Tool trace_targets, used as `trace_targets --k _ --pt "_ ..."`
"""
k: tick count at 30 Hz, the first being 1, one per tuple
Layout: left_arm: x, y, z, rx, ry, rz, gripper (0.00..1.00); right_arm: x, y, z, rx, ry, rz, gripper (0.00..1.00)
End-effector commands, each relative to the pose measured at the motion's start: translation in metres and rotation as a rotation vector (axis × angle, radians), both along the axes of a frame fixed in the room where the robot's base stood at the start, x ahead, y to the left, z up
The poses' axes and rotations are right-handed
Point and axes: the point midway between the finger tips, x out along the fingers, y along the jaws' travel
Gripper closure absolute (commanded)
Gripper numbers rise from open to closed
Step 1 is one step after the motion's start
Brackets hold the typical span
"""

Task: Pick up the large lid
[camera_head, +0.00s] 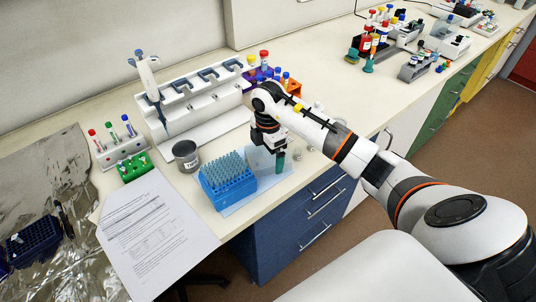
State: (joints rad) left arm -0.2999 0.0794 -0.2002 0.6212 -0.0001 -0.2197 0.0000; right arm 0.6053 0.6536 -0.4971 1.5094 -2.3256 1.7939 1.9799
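My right gripper (274,150) points down near the bench's front edge, just right of the blue pipette tip box. A small dark green piece (281,161) shows at its fingertips; I cannot tell if it is held. A clear, pale blue see-through piece (259,160), perhaps the large lid, lies or stands behind and beside the tip box (227,187), partly hidden by the gripper. The gap between the fingers is too small to make out. My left gripper is not in view.
A white pipette stand (190,133) with a pipette (147,75) stands behind. A grey metal cup (187,156), a tube rack (123,153) and a paper sheet (152,235) are to the left. Racks and bottles (380,42) crowd the far right of the bench.

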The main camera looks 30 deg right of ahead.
Motion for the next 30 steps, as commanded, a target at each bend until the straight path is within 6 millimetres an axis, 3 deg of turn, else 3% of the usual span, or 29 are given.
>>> trace_targets --k 1,4,6,14,25,30 --pt "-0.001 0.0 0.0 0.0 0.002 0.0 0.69 0.0 0.0 0.0 0.0 0.0 0.0 0.08" --pt "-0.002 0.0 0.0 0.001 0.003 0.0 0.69 0.0 0.0 0.0 0.0 0.0 0.0 0.25" --pt "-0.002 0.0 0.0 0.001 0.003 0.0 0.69 0.0 0.0 0.001 0.0 0.0 0.0 0.3" --pt "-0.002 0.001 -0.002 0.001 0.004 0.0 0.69 0.001 0.0 0.006 0.0 -0.002 0.0 0.3" --pt "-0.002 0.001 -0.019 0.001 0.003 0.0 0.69 0.001 0.0 0.074 0.001 -0.005 0.0 0.3" --pt "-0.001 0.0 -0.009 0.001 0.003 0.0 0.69 0.001 0.0 0.101 0.0 -0.002 0.012 0.3"
